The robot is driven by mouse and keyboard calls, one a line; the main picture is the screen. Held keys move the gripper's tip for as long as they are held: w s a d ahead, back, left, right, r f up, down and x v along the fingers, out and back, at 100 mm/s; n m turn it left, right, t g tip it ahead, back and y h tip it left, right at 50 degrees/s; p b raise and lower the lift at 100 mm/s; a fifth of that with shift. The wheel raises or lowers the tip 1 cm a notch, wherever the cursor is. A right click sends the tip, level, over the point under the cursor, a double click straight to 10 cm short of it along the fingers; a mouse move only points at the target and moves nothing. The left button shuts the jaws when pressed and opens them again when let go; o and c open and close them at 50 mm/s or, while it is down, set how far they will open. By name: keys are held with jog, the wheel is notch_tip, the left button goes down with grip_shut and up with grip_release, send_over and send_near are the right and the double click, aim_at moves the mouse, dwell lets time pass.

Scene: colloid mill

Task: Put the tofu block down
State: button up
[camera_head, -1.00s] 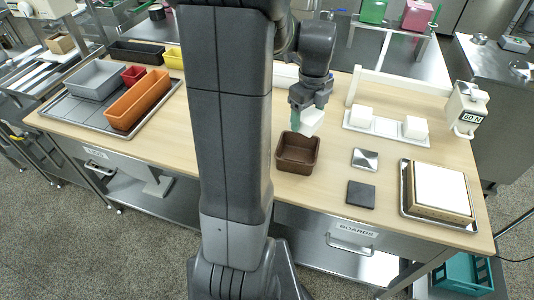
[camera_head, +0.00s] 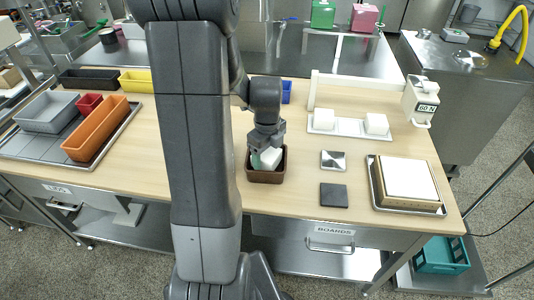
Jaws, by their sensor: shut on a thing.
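My gripper (camera_head: 266,146) points down over the brown bin (camera_head: 267,177) on the wooden table. It is shut on a white tofu block (camera_head: 271,157), which sits low within the bin's outline. Something pale green shows at the gripper's left side. I cannot tell whether the block touches the bin's floor. Two other white tofu blocks, one at the left (camera_head: 324,118) and one at the right (camera_head: 376,124), stand apart on a pale tray (camera_head: 349,127) to the right.
A silver plate (camera_head: 333,160) and a dark plate (camera_head: 334,195) lie right of the bin. A framed white slab (camera_head: 408,180) sits on a metal tray farther right. A "60 N" device (camera_head: 420,100) stands at the back right. Orange (camera_head: 96,128) and grey bins (camera_head: 48,112) are at the left.

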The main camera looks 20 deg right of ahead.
aim_at(267, 153)
jog(key=shift+f, duration=0.1)
jog(key=shift+f+b, duration=0.4)
jog(key=shift+f, duration=0.1)
jog(key=o, duration=0.5)
jog(key=shift+r+p, duration=0.35)
jog(key=shift+r, duration=0.15)
notch_tip(267, 153, up, 12)
jog(key=shift+r+p, duration=0.15)
jog(key=shift+p, duration=0.25)
